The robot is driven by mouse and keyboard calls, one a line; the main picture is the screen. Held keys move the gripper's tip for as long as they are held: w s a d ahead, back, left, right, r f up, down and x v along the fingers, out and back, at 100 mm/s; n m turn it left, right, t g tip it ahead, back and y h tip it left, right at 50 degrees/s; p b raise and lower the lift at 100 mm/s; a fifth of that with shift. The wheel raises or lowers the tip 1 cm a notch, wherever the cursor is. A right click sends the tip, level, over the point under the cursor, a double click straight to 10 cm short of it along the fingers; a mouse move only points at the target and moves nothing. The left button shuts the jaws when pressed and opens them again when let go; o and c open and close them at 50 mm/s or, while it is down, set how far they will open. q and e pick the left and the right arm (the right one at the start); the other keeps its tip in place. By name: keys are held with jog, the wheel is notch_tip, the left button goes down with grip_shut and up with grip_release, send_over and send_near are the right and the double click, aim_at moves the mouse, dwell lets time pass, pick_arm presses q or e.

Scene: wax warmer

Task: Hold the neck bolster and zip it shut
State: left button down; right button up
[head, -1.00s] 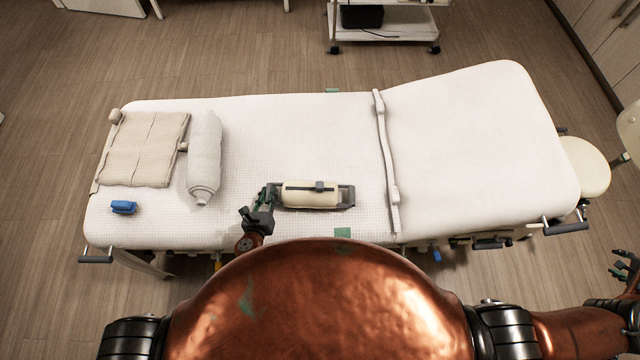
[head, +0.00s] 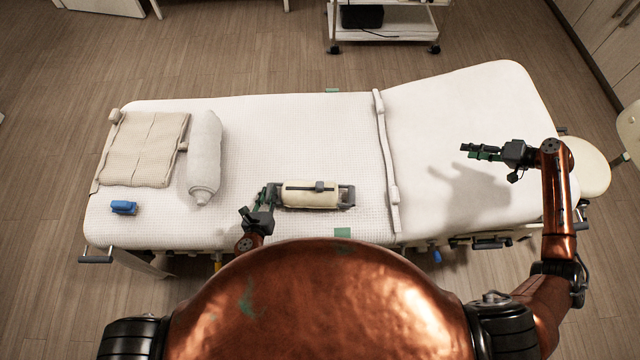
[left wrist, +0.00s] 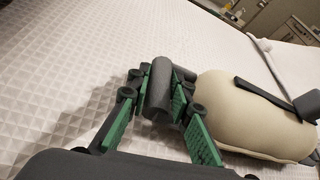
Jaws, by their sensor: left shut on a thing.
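The cream neck bolster (head: 310,198) lies on the bed in a dark frame, with a dark zip strip along its top and a dark slider block (head: 320,186) near the strip's middle. In the left wrist view the bolster (left wrist: 245,115) is at the right. My left gripper (head: 270,196) is at the bolster's left end. Its green-padded fingers (left wrist: 160,100) are shut on the dark grey end bar (left wrist: 158,85). My right gripper (head: 468,152) is above the right part of the bed, apart from the bolster, fingers pointing left, open and empty.
A rolled white towel (head: 205,155), a folded beige towel (head: 145,150) and a blue object (head: 123,207) lie on the left of the bed. A strap-like roll (head: 385,150) crosses the bed right of the bolster. The bed between bolster and strap is clear.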

jog(key=s+a+f+n+g+y, duration=0.15)
jog(key=a+n, duration=0.35)
jog(key=a, duration=0.6)
jog(key=s+a+f+n+g, duration=0.1)
jog(key=a+f+n+g, duration=0.2)
jog(key=a, duration=0.9)
jog(key=n+g, duration=0.2)
jog(key=n, duration=1)
send_near(320, 184)
jog(key=x, duration=1)
jog(key=shift+s+a+f, duration=0.1)
jog(key=shift+f, duration=0.05)
jog(key=shift+c, duration=0.7)
grip_shut()
